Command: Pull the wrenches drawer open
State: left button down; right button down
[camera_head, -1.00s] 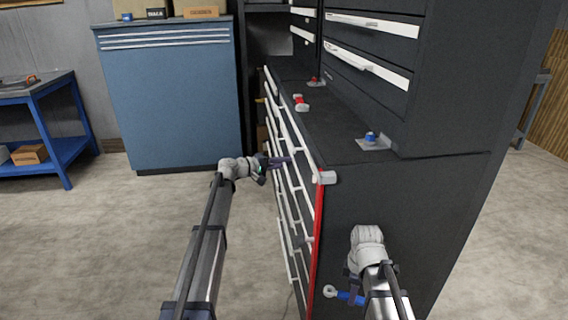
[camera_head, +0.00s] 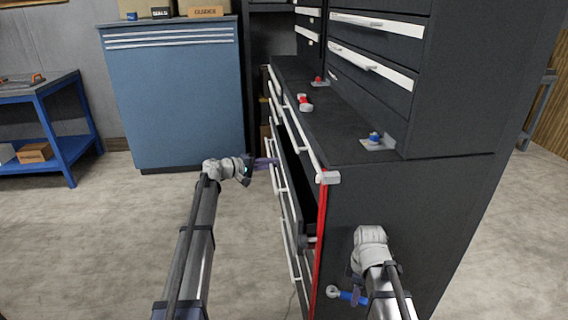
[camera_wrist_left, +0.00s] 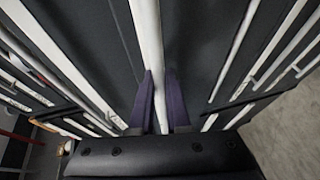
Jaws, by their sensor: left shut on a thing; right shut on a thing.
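The pulled-out drawer (camera_head: 288,192) is in the dark tool cabinet's left-facing front, with a dark gap behind its face. Its label is not readable, so I cannot tell from the picture which tools it holds. My left gripper (camera_head: 268,163) is shut on the drawer's long white handle. In the left wrist view the white handle (camera_wrist_left: 147,38) runs between the purple fingers (camera_wrist_left: 158,95). My right gripper (camera_head: 356,292) is shut on a small blue tool (camera_head: 346,297) with a pale ring end, low beside the cabinet's end panel. The drawer's contents are hidden.
The dark cabinet top (camera_head: 340,125) carries a red-and-white item (camera_head: 304,103) and a blue item (camera_head: 375,138). A blue cabinet (camera_head: 175,100) stands behind, and a blue workbench (camera_head: 45,110) at far left. The floor left of the drawers is clear.

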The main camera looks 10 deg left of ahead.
pick_arm(q)
jog(key=s+a, duration=0.3)
jog(key=a, duration=0.8)
jog(key=s+a, duration=0.3)
jog(key=a, duration=0.7)
jog(key=shift+a, duration=0.4)
jog(key=c, duration=1.2)
grip_release()
jog(key=shift+o, duration=0.2)
